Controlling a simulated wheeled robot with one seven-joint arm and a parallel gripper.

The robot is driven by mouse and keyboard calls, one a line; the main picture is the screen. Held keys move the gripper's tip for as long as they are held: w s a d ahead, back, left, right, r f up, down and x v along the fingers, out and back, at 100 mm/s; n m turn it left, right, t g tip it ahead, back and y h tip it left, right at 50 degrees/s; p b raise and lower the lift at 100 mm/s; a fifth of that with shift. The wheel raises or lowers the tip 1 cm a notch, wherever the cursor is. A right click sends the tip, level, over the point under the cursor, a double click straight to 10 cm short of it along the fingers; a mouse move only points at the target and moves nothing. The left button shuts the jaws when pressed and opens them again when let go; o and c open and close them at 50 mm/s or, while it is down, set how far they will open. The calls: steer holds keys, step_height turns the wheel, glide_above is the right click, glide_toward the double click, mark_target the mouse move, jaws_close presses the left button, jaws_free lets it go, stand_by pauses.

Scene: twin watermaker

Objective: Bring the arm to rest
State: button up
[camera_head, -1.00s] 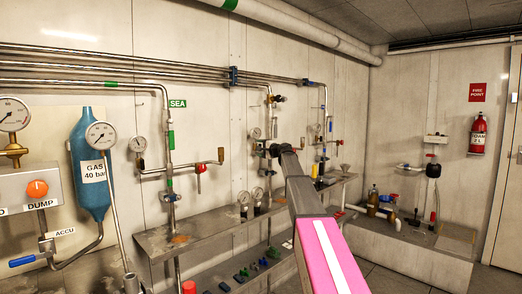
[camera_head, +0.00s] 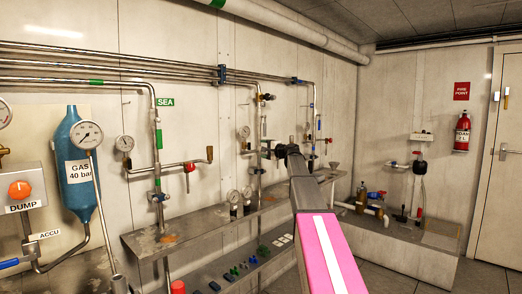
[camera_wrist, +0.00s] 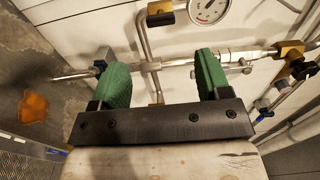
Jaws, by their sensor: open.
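My gripper (camera_wrist: 163,80) shows in the wrist view as two green finger pads set well apart on a dark bar. It is open, with no object held between the pads. Behind the gap are steel pipes and the pale wall panel. In the head view my arm reaches forward from the bottom middle, with a pink and white link nearest. Its dark far end is in front of the pipes on the wall; the fingers are too small there to make out clearly.
A grey shelf (camera_head: 146,244) with gauges and valves runs along the left wall. A blue gas bottle (camera_head: 76,190) hangs at left. Open floor lies at the right.

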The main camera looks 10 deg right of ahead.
steer(key=s+a+f+n+g+h, duration=0.1)
steer(key=s+a+f+n+g, duration=0.15)
steer(key=s+f, duration=0.6)
steer(key=s+a+f+n+g+h, duration=0.1)
steer(key=s+a+f+g+h, duration=0.2)
steer(key=f, duration=1.1)
steer(key=s+a+f+n+g, duration=0.25)
steer(key=s+f, duration=0.45)
steer(key=f, duration=0.4)
steer(key=s+f+n+g+h, duration=0.2)
steer(key=s+f+g+h, duration=0.1)
steer(key=s+f, duration=0.7)
steer(key=s+f+n+g+h, duration=0.2)
steer(key=s+f, duration=0.8)
steer(key=s, duration=0.9)
steer(key=shift+d+f+n+g+h, duration=0.3)
steer(key=shift+d+f+g+h, duration=0.1)
steer(key=shift+g+h, duration=0.4)
